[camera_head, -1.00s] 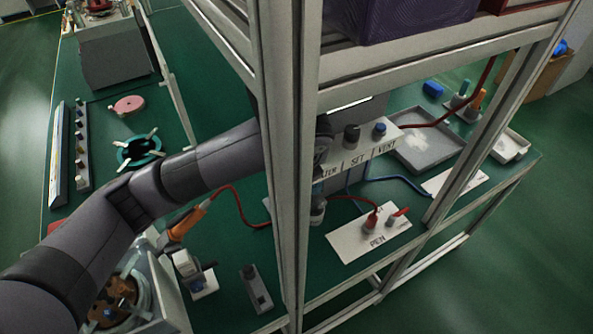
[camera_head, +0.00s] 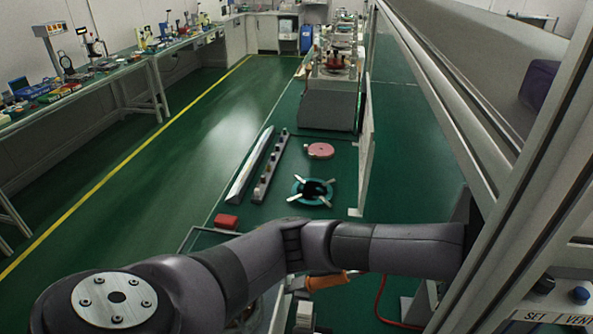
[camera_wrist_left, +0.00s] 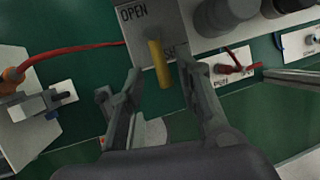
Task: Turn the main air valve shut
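The valve's yellow lever (camera_wrist_left: 159,64) shows in the left wrist view, against a grey plate (camera_wrist_left: 146,22) lettered OPEN, with a second, partly covered word beside the lever. My left gripper (camera_wrist_left: 162,72) has its two fingers apart, one on each side of the lever. A gap shows between the lever and each finger, so it is not clamped. In the head view my left arm reaches right across the bench, and its gripper end is hidden behind the rack frame. The valve is not visible there. My right gripper is in neither view.
The metal rack frame (camera_head: 505,215) stands close on the right. A teal ring (camera_head: 312,190), pink disc (camera_head: 320,150) and red block (camera_head: 227,222) lie on the green bench. Black knobs (camera_wrist_left: 223,14) stand right of the plate. The floor aisle on the left is clear.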

